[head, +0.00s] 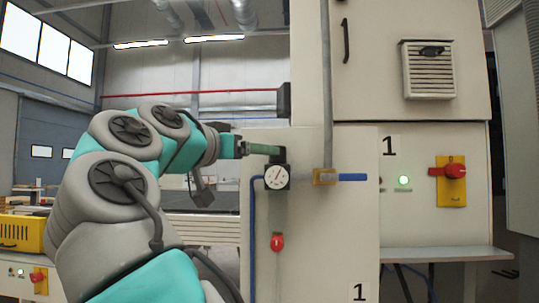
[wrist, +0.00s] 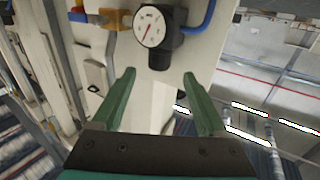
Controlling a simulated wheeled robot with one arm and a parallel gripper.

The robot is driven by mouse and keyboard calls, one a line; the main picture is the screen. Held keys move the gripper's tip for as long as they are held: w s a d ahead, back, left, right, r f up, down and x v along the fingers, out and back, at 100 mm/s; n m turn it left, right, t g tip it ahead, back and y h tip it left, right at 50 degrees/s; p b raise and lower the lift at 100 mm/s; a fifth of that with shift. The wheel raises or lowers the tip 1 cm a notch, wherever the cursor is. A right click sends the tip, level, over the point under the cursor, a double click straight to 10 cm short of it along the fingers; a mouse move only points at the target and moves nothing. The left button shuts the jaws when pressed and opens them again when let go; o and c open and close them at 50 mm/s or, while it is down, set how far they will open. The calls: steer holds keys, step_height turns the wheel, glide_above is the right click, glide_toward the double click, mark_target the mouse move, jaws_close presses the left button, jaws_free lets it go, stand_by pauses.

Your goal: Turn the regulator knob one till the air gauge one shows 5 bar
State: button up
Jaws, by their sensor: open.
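The air gauge (head: 277,177) is a round white dial on a black regulator on the pale machine panel. It also shows in the wrist view (wrist: 150,27), rolled over by the camera. Its red needle lies slanted; the numbers are too small to read. The black regulator knob (wrist: 160,60) sits beside the dial, on top of the regulator in the head view (head: 279,155). My gripper (wrist: 159,75) is open and empty, its green fingertips to either side of the knob's end with gaps. In the head view my gripper (head: 270,150) is level with the knob; contact cannot be told.
A blue-handled valve (head: 352,177) with a brass body and a vertical pipe stands right of the gauge. A blue hose (head: 252,230) runs down at its left. A red knob (head: 277,242) is below. A red switch on a yellow plate (head: 452,182) is farther right.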

steer(key=x, duration=0.6)
jaws_close()
stand_by(0.5)
